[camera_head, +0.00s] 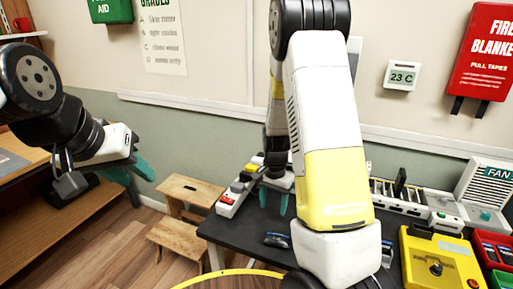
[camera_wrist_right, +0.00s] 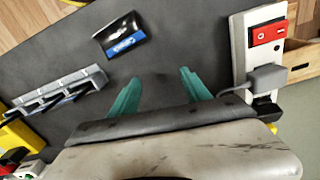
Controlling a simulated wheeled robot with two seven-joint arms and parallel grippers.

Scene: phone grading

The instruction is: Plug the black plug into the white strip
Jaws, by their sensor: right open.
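The white strip (camera_head: 223,209) lies at the left edge of the dark table; its red switch faces the near end. It also shows at the right of the right wrist view (camera_wrist_right: 239,50). A black plug (camera_wrist_right: 266,107) sits on the strip, beyond a grey plug (camera_wrist_right: 268,77); I cannot tell whether it is fully seated. The black plug is small in the head view (camera_head: 246,176). My right gripper (camera_head: 274,207) is open and empty over the table, beside the strip and apart from it (camera_wrist_right: 160,76). My left gripper (camera_head: 130,172) is open and empty, off the table at left.
A blue and black packet (camera_wrist_right: 123,35) lies on the table. A grey slotted rack (camera_wrist_right: 58,92) stands opposite the strip. A yellow box (camera_head: 440,262), a fan box (camera_head: 487,190) and red bins (camera_head: 490,240) fill the right side. A wooden step stool (camera_head: 186,190) stands left of the table.

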